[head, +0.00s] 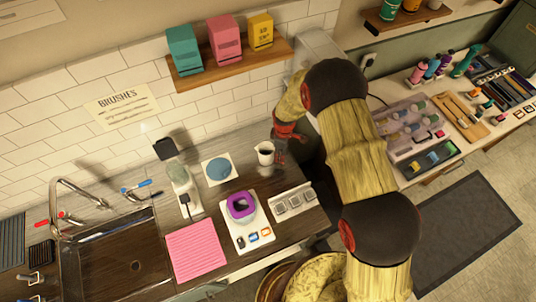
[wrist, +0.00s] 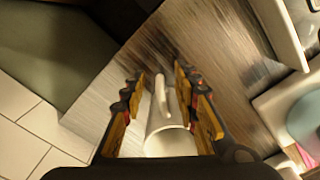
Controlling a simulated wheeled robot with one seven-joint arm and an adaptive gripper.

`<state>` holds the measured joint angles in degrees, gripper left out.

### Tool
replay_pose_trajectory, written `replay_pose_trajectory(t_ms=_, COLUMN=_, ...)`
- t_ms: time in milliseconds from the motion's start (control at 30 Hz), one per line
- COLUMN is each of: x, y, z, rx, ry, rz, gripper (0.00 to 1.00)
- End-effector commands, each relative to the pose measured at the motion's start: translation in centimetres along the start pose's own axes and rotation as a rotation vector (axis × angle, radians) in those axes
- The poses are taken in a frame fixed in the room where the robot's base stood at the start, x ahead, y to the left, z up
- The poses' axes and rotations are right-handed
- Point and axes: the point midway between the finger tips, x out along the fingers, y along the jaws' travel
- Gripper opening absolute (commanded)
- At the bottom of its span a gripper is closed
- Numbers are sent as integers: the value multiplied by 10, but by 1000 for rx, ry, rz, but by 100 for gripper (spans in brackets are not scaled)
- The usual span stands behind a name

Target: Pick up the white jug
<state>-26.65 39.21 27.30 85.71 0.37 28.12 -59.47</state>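The white jug (head: 265,155) stands on the dark wood counter near the back wall in the head view. My gripper (head: 284,137) is just to its right, with its red and dark parts near the jug's rim. In the wrist view the jug (wrist: 165,138) lies between the two fingers of my gripper (wrist: 160,80), its handle pointing up the picture. The fingers are apart, with a gap on the left of the jug. The right finger is very near the jug; I cannot tell whether it touches.
A blue disc on a white card (head: 218,169) lies left of the jug. A white tray with a purple-rimmed container (head: 242,206) and a white block with square sections (head: 293,201) stand in front. A shelf with boxes (head: 229,65) hangs above.

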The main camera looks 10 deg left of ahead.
Motion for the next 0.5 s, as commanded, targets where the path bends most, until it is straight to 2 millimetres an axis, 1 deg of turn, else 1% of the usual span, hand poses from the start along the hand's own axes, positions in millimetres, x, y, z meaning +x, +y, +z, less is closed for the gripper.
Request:
replay_pose_trajectory(t_ms=267, x=2, y=0, z=0, rx=0, ry=0, rz=0, gripper=30)
replay_pose_trajectory(t_ms=500, x=2, y=0, z=0, rx=0, ry=0, rz=0, gripper=16)
